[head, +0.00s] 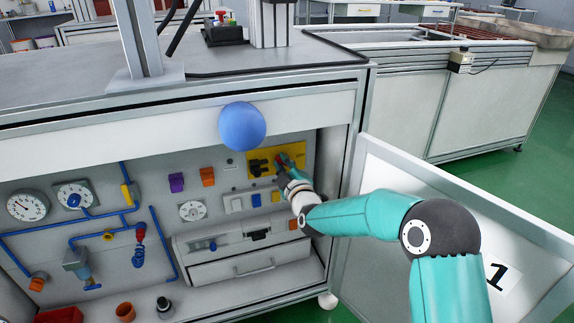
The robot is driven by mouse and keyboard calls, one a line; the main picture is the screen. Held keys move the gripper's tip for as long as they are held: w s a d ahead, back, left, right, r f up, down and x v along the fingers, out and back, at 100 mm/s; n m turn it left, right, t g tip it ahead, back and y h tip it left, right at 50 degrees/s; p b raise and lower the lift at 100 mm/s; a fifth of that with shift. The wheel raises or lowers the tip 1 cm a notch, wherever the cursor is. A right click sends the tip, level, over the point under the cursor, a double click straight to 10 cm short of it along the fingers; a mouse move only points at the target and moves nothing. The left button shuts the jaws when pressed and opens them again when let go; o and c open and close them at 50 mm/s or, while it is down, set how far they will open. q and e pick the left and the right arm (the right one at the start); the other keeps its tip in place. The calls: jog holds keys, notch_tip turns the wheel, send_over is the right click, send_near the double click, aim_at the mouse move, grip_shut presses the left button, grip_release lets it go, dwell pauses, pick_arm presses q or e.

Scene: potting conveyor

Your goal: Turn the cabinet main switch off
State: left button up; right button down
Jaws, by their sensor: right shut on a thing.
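The cabinet main switch sits on a yellow plate (267,164) on the cabinet's back panel, inside the open cabinet. A bit of red (281,159) shows at the right end of this plate, where the switch knob is. My teal right arm reaches in from the lower right. Its gripper (284,164) is at the knob and shut on it. The gripper and wrist hide most of the knob, so its turned position cannot be told. A black part (259,167) shows on the left of the plate. My left gripper is not in view.
The cabinet door (372,215) stands open at the right, beside my arm. A blue ball (241,126) shows in front of the cabinet's upper edge. Gauges (28,205), blue pipes and valves fill the panel's left. A drawer (245,264) is below; an orange-brown pot (125,311) stands at the bottom.

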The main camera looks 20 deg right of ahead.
jog(key=shift+a+f+n, duration=0.1)
jog(key=shift+f+n, duration=0.15)
jog(key=shift+n, duration=0.95)
jog(key=shift+a+f+n, duration=0.15)
jog(key=shift+f+n, duration=0.1)
jog(key=shift+n, duration=0.95)
jog(key=shift+a+f+n, duration=0.1)
jog(key=shift+f+n, duration=0.15)
jog(key=shift+n, duration=0.95)
jog(key=shift+a+f, duration=0.1)
jog(key=c, duration=1.1)
grip_release()
jog(key=shift+r, duration=0.2)
jog(key=shift+s+d, duration=0.1)
jog(key=shift+d, duration=0.1)
jog(key=s, duration=1.2)
jog(key=shift+d+f, duration=0.1)
jog(key=shift+d, duration=0.05)
